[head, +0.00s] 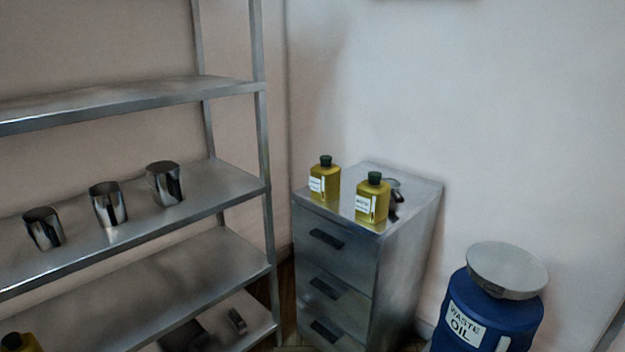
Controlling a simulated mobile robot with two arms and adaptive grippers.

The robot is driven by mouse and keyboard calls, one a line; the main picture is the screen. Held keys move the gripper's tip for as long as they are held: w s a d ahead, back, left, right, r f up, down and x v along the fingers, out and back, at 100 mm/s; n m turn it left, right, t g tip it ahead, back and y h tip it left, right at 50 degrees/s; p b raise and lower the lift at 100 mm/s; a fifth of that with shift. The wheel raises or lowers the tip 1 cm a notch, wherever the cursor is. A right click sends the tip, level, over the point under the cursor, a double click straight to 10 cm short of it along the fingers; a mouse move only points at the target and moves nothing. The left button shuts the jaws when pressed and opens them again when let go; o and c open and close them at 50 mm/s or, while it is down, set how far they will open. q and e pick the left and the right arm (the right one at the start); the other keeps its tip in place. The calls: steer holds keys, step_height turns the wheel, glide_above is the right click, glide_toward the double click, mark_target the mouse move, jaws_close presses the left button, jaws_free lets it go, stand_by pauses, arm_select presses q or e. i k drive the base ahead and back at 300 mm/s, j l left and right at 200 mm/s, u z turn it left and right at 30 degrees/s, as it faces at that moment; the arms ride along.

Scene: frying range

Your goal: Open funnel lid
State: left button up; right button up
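A round grey metal lid (507,268) sits on top of the blue waste oil drum (490,318) at the lower right. The lid lies over the drum's mouth and looks shut, slightly tilted in the view. Any funnel under it is hidden. The drum carries a white "WASTE OIL" label, and its bottom is cut off by the picture edge. Neither of my grippers shows in the head view.
A metal drawer cabinet (402,262) stands left of the drum, with two yellow oil bottles (372,200) and a dark metal object (395,194) on top. A metal shelf rack (225,187) on the left holds several metal cups (108,205). Walls stand behind.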

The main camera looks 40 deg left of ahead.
mark_target(503, 267)
steer(key=i+j+u, duration=0.1)
steer(key=j, duration=0.35)
steer(key=i+j, duration=0.3)
steer(key=j, duration=0.15)
steer(key=i+j+u, duration=0.15)
steer(key=j, duration=0.35)
steer(key=i+j, duration=0.3)
steer(key=i+j+u, duration=0.15)
steer(key=j, duration=0.4)
steer(key=i+z, duration=0.1)
steer(key=z, duration=1.35)
